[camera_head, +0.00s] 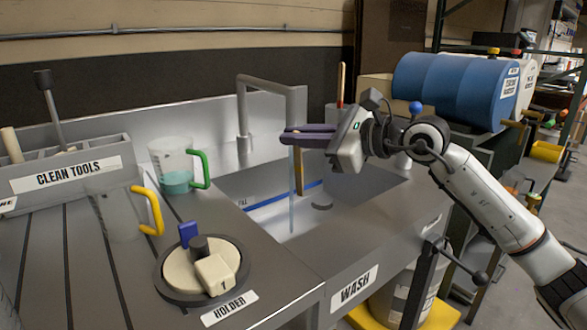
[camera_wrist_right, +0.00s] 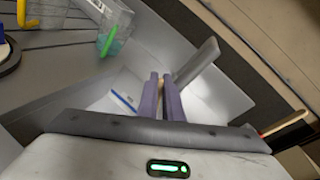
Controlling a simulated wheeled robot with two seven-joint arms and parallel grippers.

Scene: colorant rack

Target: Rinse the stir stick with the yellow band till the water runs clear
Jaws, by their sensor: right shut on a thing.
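My right gripper (camera_head: 287,138) reaches in from the right over the wash sink, its purple fingers shut on a stir stick (camera_head: 299,175). The stick hangs down below the fingers and looks brownish yellow; its band cannot be made out clearly. In the right wrist view only a sliver of the stick (camera_wrist_right: 161,86) shows between the fingers (camera_wrist_right: 162,80). A pale, clear-looking stream of water (camera_head: 291,205) falls under the faucet (camera_head: 298,102), right beside the stick; I cannot tell whether they touch. The sink basin (camera_head: 250,190) has a blue line on its wall. My left gripper is out of view.
On the left counter stand a green-handled jug (camera_head: 172,172) with teal liquid, a yellow-handled jug (camera_head: 118,215), a round holder (camera_head: 175,275) and the clean tools rack (camera_head: 75,172). A blue drum (camera_head: 450,88) is behind my right arm. A wooden handle (camera_head: 341,82) stands behind the gripper.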

